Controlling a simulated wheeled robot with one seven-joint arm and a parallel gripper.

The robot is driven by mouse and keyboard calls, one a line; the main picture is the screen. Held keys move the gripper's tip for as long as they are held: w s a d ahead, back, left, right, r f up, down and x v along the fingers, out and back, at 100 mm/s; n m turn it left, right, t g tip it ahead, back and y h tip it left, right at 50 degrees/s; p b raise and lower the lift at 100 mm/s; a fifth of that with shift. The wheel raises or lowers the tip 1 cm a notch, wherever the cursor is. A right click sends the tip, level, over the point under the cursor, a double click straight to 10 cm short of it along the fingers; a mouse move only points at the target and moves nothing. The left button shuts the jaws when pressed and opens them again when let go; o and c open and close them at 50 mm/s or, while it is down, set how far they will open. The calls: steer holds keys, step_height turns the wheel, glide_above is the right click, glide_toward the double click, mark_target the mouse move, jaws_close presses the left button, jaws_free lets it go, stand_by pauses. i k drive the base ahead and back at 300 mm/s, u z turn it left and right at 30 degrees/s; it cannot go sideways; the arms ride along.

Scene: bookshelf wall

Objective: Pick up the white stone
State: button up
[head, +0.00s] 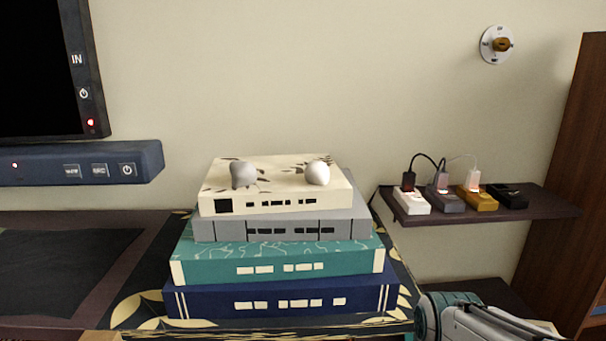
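The white stone (317,173) is a smooth, egg-like stone on the right part of the top cream book (270,205). The cream book tops a stack with a grey book (275,230), a teal book (210,260) and a dark blue book (210,304). Part of my arm shows at the bottom right, well below and right of the stones. My gripper's fingers are not in view.
The stack stands on a dark, gold-patterned surface (140,309). A wall shelf (540,206) at right holds several small boxes with cables. A screen (40,65) and a blue bar (50,167) are at left. The space above the stack is clear.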

mark_target(316, 172)
steer(key=u, duration=1.5)
steer(key=k, duration=0.7)
steer(key=z, duration=0.65)
steer(key=i, duration=0.35)
